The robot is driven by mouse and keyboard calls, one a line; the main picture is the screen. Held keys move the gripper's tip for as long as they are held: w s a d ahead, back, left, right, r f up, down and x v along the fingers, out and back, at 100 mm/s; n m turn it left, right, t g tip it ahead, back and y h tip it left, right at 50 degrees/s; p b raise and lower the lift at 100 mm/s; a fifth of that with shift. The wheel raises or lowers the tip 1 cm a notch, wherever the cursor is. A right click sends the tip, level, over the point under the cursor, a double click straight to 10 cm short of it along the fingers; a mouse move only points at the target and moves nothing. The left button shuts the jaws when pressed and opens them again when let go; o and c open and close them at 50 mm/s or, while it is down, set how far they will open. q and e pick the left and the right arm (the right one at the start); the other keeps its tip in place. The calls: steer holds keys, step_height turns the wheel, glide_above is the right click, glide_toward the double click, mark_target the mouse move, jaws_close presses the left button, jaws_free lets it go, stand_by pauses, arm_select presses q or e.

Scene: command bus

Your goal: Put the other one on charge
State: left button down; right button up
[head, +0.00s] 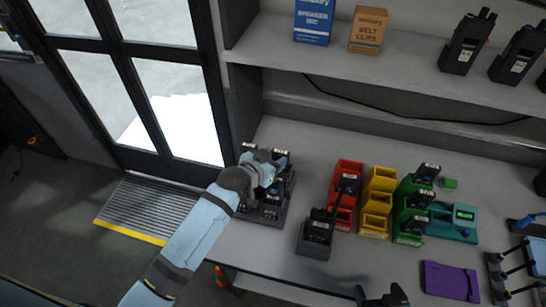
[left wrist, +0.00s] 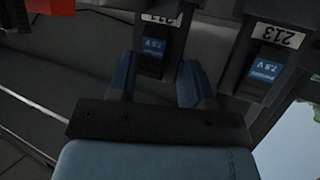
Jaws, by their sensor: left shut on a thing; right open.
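My left gripper (head: 262,166) is over the dark multi-slot charger (head: 262,215) at the shelf's left end. In the left wrist view it (left wrist: 158,85) is shut on a black battery (left wrist: 153,62) with a blue 7.5 V label and a white number tag, partly cut off. A second battery (left wrist: 268,72), tagged 213, is beside it. The arm hides part of the charger, so I cannot tell whether the held battery is seated. A black radio (head: 317,228) stands in a black cradle in front of the red bins. My right gripper (head: 382,297) is open and empty at the bottom edge.
Red bins (head: 342,217), yellow bins (head: 375,226) and green bins (head: 403,237) stand in rows to the right; some hold black items. A teal device (head: 452,224) and purple tray (head: 450,283) are further right. Radios (head: 466,42) stand on the upper shelf. Bare counter lies behind the bins.

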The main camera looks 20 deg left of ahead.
steer(key=shift+d+f, duration=0.15)
arm_select(q)
steer(key=shift+f, duration=0.2)
stand_by(0.5)
steer(key=shift+c, duration=2.4)
jaws_free()
steer(key=shift+f, duration=0.1)
steer(key=shift+s, duration=0.1)
steer(key=v, duration=1.3)
steer(key=shift+s+a+r+b, duration=0.15)
steer(key=shift+s+r+b, duration=0.1)
steer(key=shift+b, duration=0.2)
arm_select(e)
steer(key=shift+f, duration=0.45)
